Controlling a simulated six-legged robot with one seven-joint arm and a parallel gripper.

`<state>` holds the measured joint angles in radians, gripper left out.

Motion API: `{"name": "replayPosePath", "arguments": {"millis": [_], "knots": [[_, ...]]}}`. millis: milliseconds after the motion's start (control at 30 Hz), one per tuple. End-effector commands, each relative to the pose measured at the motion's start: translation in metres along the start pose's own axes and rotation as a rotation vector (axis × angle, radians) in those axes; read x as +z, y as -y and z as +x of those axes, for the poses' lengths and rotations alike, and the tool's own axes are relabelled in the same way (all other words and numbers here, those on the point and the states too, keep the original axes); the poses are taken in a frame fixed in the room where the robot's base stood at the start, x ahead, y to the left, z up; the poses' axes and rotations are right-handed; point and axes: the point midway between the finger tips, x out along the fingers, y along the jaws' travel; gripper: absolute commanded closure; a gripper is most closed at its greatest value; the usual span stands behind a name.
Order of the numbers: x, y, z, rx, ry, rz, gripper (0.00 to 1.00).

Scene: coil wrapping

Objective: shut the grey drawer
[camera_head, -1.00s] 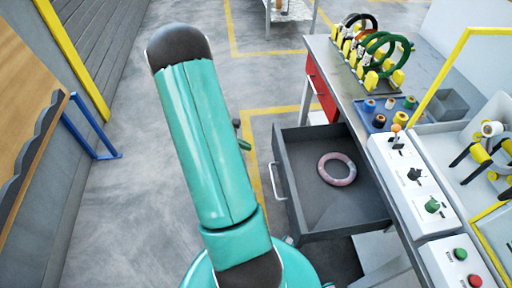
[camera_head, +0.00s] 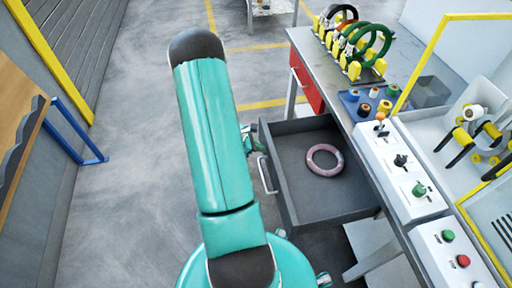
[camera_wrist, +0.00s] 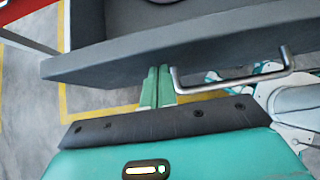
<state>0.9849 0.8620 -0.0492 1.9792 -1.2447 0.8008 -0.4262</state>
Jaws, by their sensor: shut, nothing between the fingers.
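The grey drawer (camera_head: 283,190) is pulled out from under the workbench, with a pinkish ring (camera_head: 324,160) lying inside it. Its metal bar handle (camera_head: 267,175) is on the front, facing my arm. In the wrist view the drawer front (camera_wrist: 190,48) spans the top, with the handle (camera_wrist: 232,82) right of my fingers. My gripper (camera_wrist: 157,82) is shut and empty, its green fingertips at the lower edge of the drawer front. I cannot tell whether they touch it. In the head view my gripper (camera_head: 249,137) shows partly beside my teal arm, near the drawer's far front corner.
The workbench holds a rack of coils (camera_head: 352,42), a blue tray of spools (camera_head: 368,104) and a white control box (camera_head: 404,170). A red drawer (camera_head: 308,82) sits farther along. Open floor (camera_head: 130,190) lies left of my arm.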

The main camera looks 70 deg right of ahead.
Motion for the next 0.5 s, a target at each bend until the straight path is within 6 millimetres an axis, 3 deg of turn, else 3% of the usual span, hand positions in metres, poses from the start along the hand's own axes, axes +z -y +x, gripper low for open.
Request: {"name": "replayPosePath", "arguments": {"millis": [267,500], "knots": [[0.002,0.0,0.002,0.0,0.001,0.0,1.0],[0.019,0.0,0.019,-0.001,0.002,0.0,1.0]]}}
